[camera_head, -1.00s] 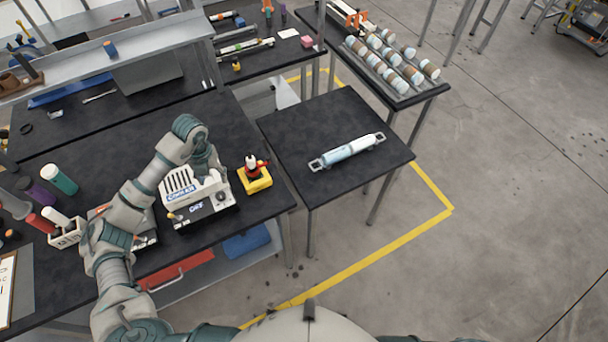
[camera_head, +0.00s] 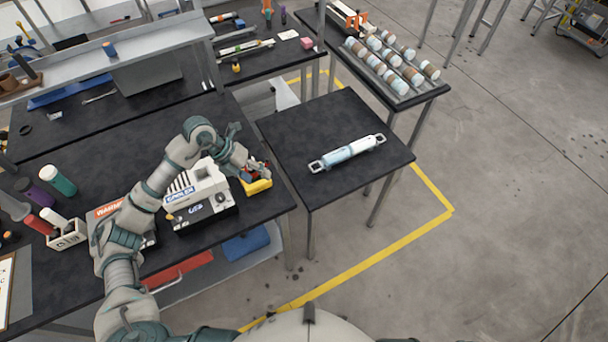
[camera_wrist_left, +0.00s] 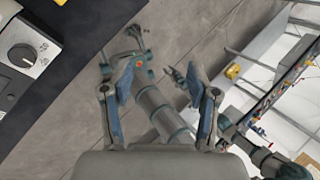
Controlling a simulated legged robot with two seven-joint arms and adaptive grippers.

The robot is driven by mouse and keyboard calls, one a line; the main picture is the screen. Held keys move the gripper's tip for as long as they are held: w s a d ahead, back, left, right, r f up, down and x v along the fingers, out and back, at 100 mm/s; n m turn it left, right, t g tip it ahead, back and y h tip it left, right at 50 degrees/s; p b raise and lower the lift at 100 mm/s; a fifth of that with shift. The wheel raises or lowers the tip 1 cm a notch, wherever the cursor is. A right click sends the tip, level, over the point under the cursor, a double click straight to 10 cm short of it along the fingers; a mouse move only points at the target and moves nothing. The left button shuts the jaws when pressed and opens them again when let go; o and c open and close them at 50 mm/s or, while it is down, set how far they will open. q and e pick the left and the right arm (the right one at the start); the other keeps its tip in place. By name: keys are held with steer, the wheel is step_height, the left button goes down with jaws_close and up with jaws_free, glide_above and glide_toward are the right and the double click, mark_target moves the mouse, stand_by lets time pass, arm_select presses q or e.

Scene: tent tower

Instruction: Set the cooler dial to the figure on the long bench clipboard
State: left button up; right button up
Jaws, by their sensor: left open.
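The white cooler (camera_head: 198,187) with a dark front panel stands near the right end of the long bench (camera_head: 120,120). Its black round dial (camera_wrist_left: 22,55), with a white scale beside it, shows at the left edge of the left wrist view; its setting is too small to read. My left gripper (camera_head: 250,152) is open and empty, above and just right of the cooler, apart from the dial. Its two fingers (camera_wrist_left: 160,88) are spread in the left wrist view. A clipboard (camera_head: 7,290) is cut off at the left edge; its figure cannot be read. My right gripper is out of view.
A yellow-based item (camera_head: 258,185) sits right of the cooler, partly behind my left gripper. A box labelled WARMER (camera_head: 107,208) is left of the cooler, partly behind my arm. A small table (camera_head: 340,115) holds a white-blue cylinder (camera_head: 347,152). Open floor lies right.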

arm_select(q)
steer(key=s+d+r+h, duration=0.2)
steer(key=d+r+h, duration=0.1)
steer(key=d+h, duration=0.2)
steer(key=s+d+r+h, duration=0.1)
steer(key=d+r+h, duration=0.2)
steer(key=d, duration=0.6)
steer(key=shift+s+t+h, duration=0.4)
steer(key=shift+h, duration=0.5)
